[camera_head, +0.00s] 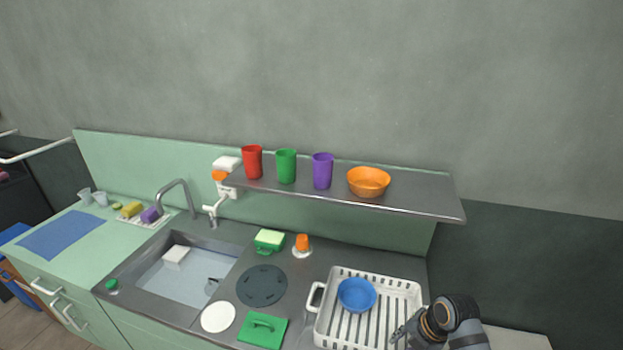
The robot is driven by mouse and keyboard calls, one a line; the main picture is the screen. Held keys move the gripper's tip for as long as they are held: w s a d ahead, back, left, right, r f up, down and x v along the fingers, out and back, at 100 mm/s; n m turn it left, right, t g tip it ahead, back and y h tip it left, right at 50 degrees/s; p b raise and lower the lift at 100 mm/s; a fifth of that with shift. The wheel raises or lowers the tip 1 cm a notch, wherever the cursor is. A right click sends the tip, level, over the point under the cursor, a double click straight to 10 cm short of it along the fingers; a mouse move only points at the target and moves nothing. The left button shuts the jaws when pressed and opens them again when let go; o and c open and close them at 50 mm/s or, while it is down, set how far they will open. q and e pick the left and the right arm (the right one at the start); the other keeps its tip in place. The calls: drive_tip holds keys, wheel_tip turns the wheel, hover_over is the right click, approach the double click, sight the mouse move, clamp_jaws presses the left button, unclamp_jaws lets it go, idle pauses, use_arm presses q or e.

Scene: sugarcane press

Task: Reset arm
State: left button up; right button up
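One of my arms comes in at the lower right of the head view, and its dark gripper (400,335) is at the right side of the white dish rack (318,325). The gripper is small and partly hidden by its own wrist, so I cannot tell whether it is open or shut. No held object shows at it. A blue bowl (357,294) sits in the rack to the left of this gripper, apart from it. My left gripper is not in view.
A metal shelf (420,197) holds red, green and purple cups and an orange bowl (369,181). The sink (185,275) is at the left with a curved faucet (178,188). A dark round disc (262,286), white disc (218,317) and green board (262,331) lie left of the rack.

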drive_tip(key=s+d+r+m+t+h, duration=0.1)
drive_tip(key=s+m+h, duration=0.1)
drive_tip(key=s+m, duration=0.8)
drive_tip(key=s+m+h, duration=0.2)
drive_tip(key=s+m, duration=0.2)
drive_tip(key=m, duration=1.2)
wheel_tip(320, 180, down, 28)
drive_tip(key=s+d+g+b, duration=0.1)
drive_tip(key=s+d+b, duration=0.2)
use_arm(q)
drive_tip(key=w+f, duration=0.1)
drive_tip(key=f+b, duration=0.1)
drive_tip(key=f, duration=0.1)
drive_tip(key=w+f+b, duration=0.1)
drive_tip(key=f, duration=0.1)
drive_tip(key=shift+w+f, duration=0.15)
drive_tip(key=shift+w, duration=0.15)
use_arm(e)
drive_tip(key=s+f+g, duration=0.1)
drive_tip(key=s+f, duration=1.7)
drive_tip(key=shift+d+f+y, duration=0.3)
drive_tip(key=shift+d, duration=0.15)
